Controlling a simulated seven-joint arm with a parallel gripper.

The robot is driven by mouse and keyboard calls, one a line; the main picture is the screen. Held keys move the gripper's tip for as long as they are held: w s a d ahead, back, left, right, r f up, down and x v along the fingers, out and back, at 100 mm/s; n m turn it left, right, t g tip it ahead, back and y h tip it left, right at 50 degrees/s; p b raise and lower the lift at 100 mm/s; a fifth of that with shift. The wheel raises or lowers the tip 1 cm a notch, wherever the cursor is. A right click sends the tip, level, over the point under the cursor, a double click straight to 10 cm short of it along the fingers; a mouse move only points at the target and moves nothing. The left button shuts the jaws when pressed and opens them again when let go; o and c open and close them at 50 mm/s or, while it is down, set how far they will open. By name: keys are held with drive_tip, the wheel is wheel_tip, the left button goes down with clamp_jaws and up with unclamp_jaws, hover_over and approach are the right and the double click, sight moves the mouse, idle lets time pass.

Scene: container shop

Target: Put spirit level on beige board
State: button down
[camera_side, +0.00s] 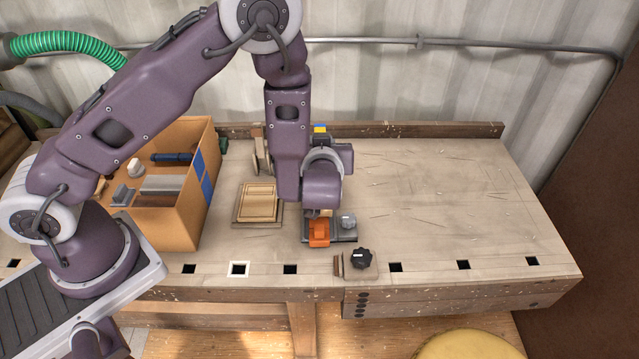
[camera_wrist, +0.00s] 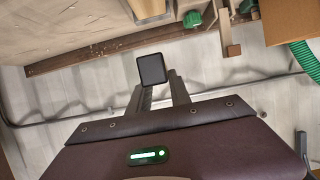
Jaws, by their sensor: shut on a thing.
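The beige board (camera_side: 257,203) lies flat on the bench, left of my wrist in the side view. Part of a pale wooden piece that looks like this board (camera_wrist: 150,8) shows at the top of the wrist view. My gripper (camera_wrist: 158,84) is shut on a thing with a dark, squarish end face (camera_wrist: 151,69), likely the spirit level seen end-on. In the side view a small yellow and blue part (camera_side: 320,129) shows behind my wrist, possibly the same thing. My fingers are hidden there. The held thing appears raised, apart from the board.
A cardboard box (camera_side: 176,222) with several tools stands left of the board. An orange item (camera_side: 319,232) and a grey item (camera_side: 348,221) sit below my wrist, and a black knob (camera_side: 361,258) is near the front edge. The bench's right side is clear.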

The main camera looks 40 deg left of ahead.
drive_tip(key=f, duration=1)
drive_tip(key=shift+s+a, duration=0.1)
drive_tip(key=shift+s, duration=0.1)
drive_tip(key=c, duration=1.2)
unclamp_jaws()
drive_tip(key=shift+f, duration=0.1)
